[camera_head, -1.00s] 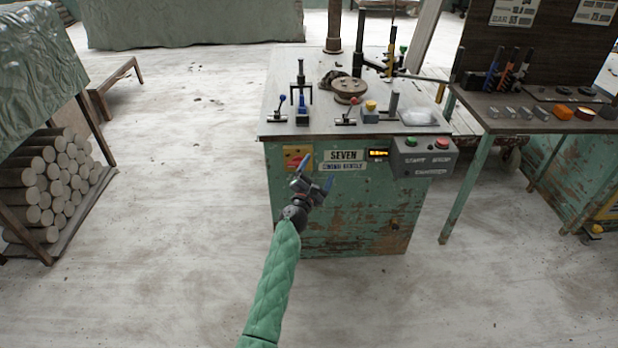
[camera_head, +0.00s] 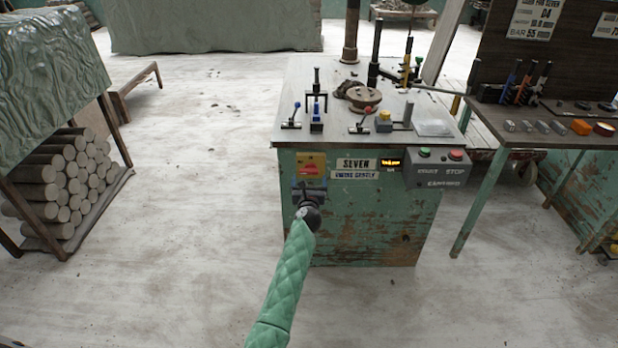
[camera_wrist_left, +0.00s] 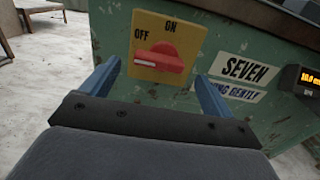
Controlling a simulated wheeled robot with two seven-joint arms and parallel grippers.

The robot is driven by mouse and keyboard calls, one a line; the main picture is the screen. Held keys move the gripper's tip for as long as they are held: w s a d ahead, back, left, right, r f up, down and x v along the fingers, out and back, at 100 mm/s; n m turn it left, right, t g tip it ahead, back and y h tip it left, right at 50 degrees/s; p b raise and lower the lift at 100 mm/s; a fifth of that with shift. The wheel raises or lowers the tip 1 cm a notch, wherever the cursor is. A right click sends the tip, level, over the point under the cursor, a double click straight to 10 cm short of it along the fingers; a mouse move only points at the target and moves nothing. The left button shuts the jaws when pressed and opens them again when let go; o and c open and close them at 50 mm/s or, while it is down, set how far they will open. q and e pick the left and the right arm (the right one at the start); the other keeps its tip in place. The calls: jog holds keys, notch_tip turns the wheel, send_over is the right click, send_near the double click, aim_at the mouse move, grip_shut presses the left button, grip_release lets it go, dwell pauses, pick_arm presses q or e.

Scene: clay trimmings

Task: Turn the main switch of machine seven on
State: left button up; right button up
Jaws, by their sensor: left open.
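Machine seven (camera_head: 345,222) is a worn green cabinet with a "SEVEN" label. Its main switch is a red handle (camera_head: 311,170) on a yellow plate (camera_head: 322,157) at the upper left of the front. In the left wrist view the red handle (camera_wrist_left: 160,63) lies about level, its white mark at the left end, on the OFF side; ON is printed at the top. My left gripper (camera_head: 307,188) is open just in front of and below the switch. Its blue fingers (camera_wrist_left: 158,75) stand either side of the handle, apparently apart from it. My right gripper is out of view.
A grey box (camera_head: 437,171) with a green START button and a red STOP button sits at the front's right, beside a lit orange display (camera_head: 390,163). Levers and a round plate (camera_head: 364,98) are on the machine top. A side table (camera_head: 545,127) stands right.

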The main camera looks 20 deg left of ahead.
aim_at(309, 170)
pick_arm(q)
jog(key=shift+x, duration=1.4)
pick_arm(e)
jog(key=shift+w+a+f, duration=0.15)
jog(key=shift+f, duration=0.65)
pick_arm(q)
jog(key=c, duration=1)
